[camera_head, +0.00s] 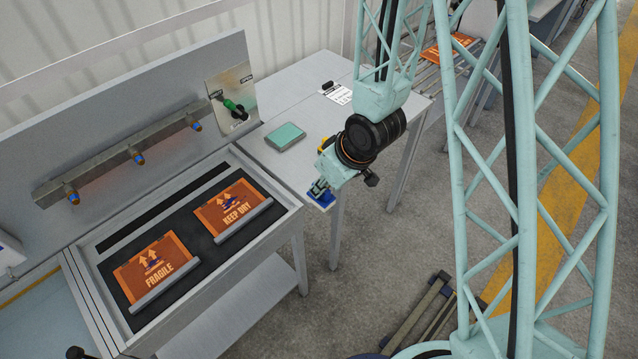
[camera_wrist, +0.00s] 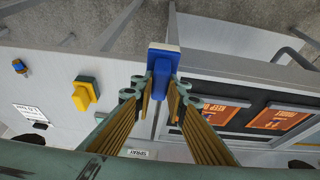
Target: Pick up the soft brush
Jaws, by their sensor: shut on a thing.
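A blue brush-like block (camera_wrist: 164,70) with a pale edge is between my gripper's fingertips in the wrist view. It also shows as a small blue patch (camera_head: 322,197) at the table's front corner in the head view. My gripper (camera_head: 320,187) points down there and is shut on it. I cannot tell whether the block touches the tabletop. Its bristles are not clearly visible. A yellow-handled block (camera_wrist: 82,95) on a dark base stands apart on the table, to the left in the wrist view; my wrist mostly hides it in the head view.
The table (camera_head: 300,95) also holds a green pad (camera_head: 286,137) and a white label sheet (camera_head: 338,94). To the left, a frame holds two orange panels, FRAGILE (camera_head: 155,268) and KEEP DRY (camera_head: 232,207).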

